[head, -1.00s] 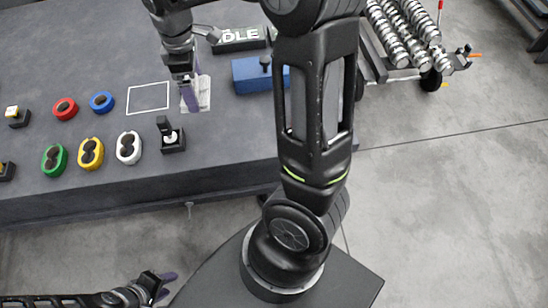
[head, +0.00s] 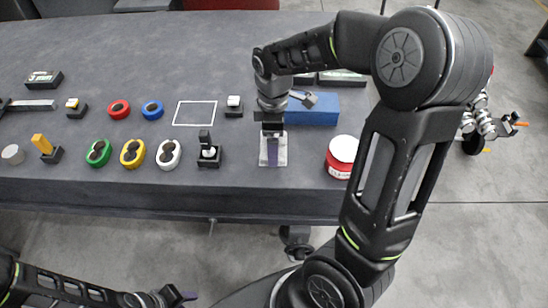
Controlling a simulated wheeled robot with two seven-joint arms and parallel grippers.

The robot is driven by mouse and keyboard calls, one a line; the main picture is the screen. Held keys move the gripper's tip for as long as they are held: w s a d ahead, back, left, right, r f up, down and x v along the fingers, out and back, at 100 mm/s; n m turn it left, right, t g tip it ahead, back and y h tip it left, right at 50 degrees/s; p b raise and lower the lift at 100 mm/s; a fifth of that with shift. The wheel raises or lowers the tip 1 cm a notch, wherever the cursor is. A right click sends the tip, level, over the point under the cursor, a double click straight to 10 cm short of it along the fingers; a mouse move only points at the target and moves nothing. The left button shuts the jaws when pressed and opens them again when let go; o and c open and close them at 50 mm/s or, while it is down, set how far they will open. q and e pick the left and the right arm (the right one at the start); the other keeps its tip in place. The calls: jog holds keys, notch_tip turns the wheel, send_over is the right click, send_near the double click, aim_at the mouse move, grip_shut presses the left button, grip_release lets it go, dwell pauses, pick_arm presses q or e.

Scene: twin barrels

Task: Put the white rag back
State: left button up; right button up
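The white rag (head: 280,157) shows as a small pale square at the fingers of my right gripper (head: 272,152), near the table's front edge.
A red and white round tub (head: 341,157) stands right of the rag, a blue block (head: 312,109) behind it. Several coloured rings, including a white one (head: 168,153), lie further left on the grey table (head: 100,190).

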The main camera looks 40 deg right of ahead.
jog(key=shift+f, duration=1.55)
jog(key=shift+f, duration=1.9)
jog(key=shift+f, duration=0.1)
jog(key=o, duration=1)
jog(key=shift+c, duration=0.2)
notch_tip(320, 180, up, 12)
jog(key=shift+r, duration=0.15)
